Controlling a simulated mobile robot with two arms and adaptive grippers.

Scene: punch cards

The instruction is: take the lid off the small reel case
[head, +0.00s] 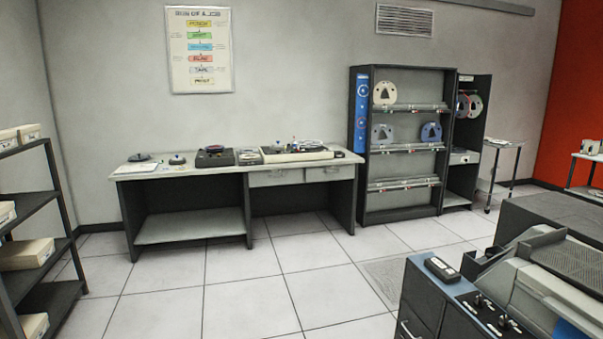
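I cannot tell for sure which thing is the small reel case. On the long desk (235,166) against the back wall lie a flat dark round thing (139,157) and a smaller dark round thing with a pale top (177,159), both at the left. Either may be a reel case, but they are too small to make out a lid. Neither of my grippers shows in the head view.
A rack (405,164) with several reels stands right of the desk. Shelves with pale boxes (27,253) stand at the left. A dark cabinet with a machine (545,290) fills the lower right. Tiled floor (245,295) before the desk is clear.

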